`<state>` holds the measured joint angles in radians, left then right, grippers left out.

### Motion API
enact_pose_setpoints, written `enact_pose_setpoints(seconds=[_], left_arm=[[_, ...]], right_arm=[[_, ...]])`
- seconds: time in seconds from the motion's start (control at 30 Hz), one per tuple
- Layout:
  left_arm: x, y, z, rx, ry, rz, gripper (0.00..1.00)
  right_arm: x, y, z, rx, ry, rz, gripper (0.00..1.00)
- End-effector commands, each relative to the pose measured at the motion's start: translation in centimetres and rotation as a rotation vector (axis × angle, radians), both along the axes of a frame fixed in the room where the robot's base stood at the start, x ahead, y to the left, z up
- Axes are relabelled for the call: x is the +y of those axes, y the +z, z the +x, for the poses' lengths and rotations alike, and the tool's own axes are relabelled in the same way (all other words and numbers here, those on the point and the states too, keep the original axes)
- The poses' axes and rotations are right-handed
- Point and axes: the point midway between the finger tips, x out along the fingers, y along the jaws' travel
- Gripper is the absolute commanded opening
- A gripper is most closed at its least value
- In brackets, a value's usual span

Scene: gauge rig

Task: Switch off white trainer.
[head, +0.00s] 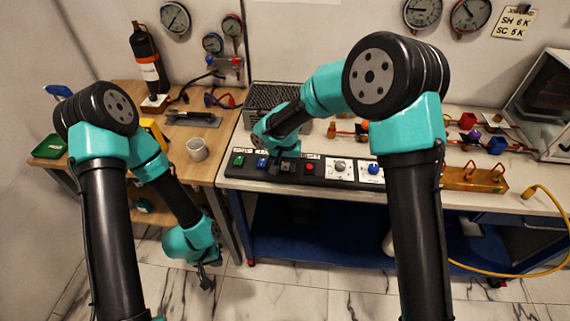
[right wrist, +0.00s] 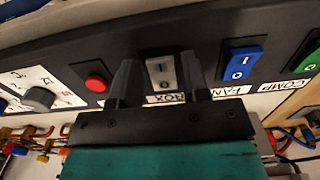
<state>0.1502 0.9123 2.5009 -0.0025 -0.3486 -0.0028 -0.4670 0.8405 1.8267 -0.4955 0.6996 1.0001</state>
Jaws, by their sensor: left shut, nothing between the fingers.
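The black control panel (head: 325,180) runs along the bench's front edge. A grey-white rocker switch (right wrist: 161,73) marked I and O sits on it; its label, partly covered, ends in "OX". No label reading "trainer" is legible. My right gripper (head: 285,165) is down at the panel. In the right wrist view its open fingers (right wrist: 157,66) stand on either side of the grey-white rocker, with nothing held. I cannot tell which side of the rocker is pressed. My left gripper (head: 207,281) is shut and empty, hanging low over the floor by the left table.
A blue rocker (right wrist: 242,62) labelled FAN and a green rocker (right wrist: 301,60) labelled COMP are on one side; a red button (right wrist: 96,83) and a grey knob (right wrist: 39,98) are on the other. A mug (head: 196,149) stands on the left table. A yellow cable (head: 545,200) hangs at right.

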Motion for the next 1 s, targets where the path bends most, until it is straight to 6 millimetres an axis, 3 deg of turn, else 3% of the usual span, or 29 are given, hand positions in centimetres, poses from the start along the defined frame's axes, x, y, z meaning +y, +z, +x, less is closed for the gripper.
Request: enact_pose_setpoints(seconds=[0.37, 0.67, 1.0], left_arm=[[0.0, 0.0, 0.0, 0.0, 0.0, 0.0, 0.0], [0.0, 0.0, 0.0, 0.0, 0.0, 0.0, 0.0], [0.0, 0.0, 0.0, 0.0, 0.0, 0.0, 0.0]], right_arm=[[0.01, 0.03, 0.0, 0.0, 0.0, 0.0, 0.06], [-0.1, 0.05, 0.29, 0.048, -0.005, 0.001, 0.06], [-0.14, 0.25, 0.7, 0.227, -0.005, 0.025, 0.06]])
